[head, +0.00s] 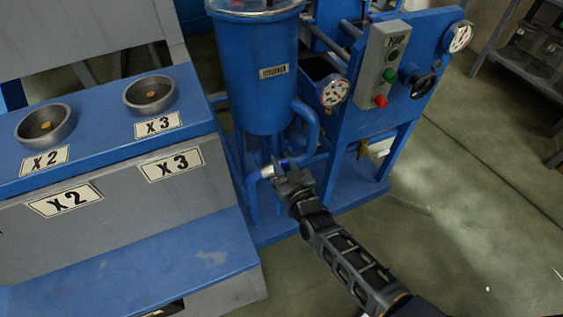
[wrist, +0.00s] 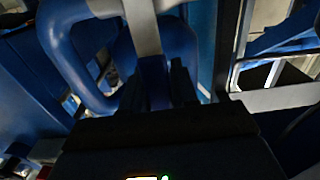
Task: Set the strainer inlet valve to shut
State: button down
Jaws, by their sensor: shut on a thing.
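The blue strainer (head: 262,75) with its "STRAINER" label stands upright at the middle of the head view. Below it, a pale metal valve body (head: 267,171) sits in the blue pipework; a grey metal piece, apparently the same body, shows in the wrist view (wrist: 143,30). A small blue lever (head: 284,163) is at the valve. My gripper (head: 283,172) reaches in from the lower right and is shut on this lever. In the wrist view the blue lever (wrist: 153,75) lies between the dark fingers. The fingers hide part of it.
Blue curved pipes (head: 308,130) surround my gripper closely. To the right is a blue frame with a grey button box (head: 383,65), gauges and a black handwheel (head: 424,85). A blue-topped bench with cups (head: 150,92) stands left. Open floor (head: 470,220) lies right.

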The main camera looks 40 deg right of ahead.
aim_at(285, 170)
jog(key=shift+a+f, duration=0.1)
jog(key=c, duration=1)
grip_release()
jog(key=shift+o, duration=0.2)
jog(key=shift+p+v, duration=0.35)
jog(key=shift+v, duration=3.55)
jog(key=s+a+r+n+g+y+p, duration=0.1)
jog(key=s+a+r+p, duration=0.15)
jog(key=s+r, duration=0.5)
jog(key=s+a+r+y+p, duration=0.2)
jog(key=s+a+r, duration=0.2)
jog(key=s, duration=0.7)
jog(key=s+r+n+p, duration=0.1)
jog(key=s+r+p, duration=0.1)
jog(key=s+r, duration=0.4)
jog(key=s+a+r+g+y+p, duration=0.1)
jog(key=s+r, duration=0.6)
jog(key=r, duration=0.8)
jog(key=shift+a+n+g+y+p, duration=0.2)
jog(key=shift+n+g+y+p, duration=0.15)
jog(key=shift+p, duration=0.3)
